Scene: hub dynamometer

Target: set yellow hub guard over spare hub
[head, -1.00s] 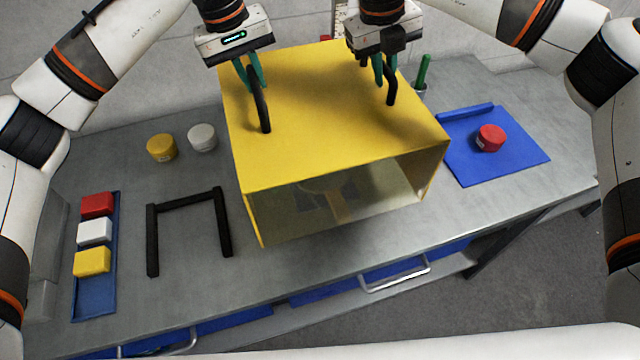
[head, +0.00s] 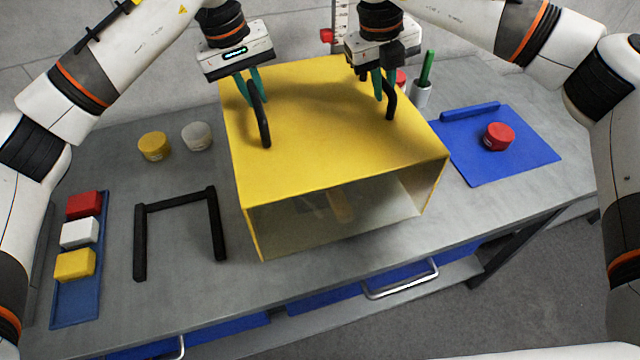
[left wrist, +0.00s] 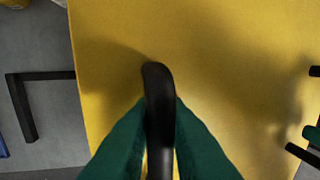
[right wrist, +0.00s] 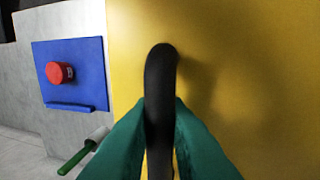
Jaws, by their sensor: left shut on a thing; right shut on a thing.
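The yellow hub guard (head: 330,120) is a large box with an open front, in the middle of the head view over the bench. My left gripper (head: 255,92) is shut on the guard's left black handle (head: 262,125). My right gripper (head: 384,88) is shut on its right black handle (head: 392,103). Both handles also show between the green fingers in the left wrist view (left wrist: 158,110) and the right wrist view (right wrist: 160,90). Through the open front a tan part shows dimly; I cannot tell whether it is the spare hub. I cannot tell whether the guard touches the bench.
A black U-shaped frame (head: 178,205) lies left of the guard. Further left is a blue tray (head: 75,305) with red, white and yellow blocks. Yellow (head: 154,146) and white (head: 197,136) pots stand behind. A blue mat (head: 520,165) with a red pot (head: 498,136) lies right.

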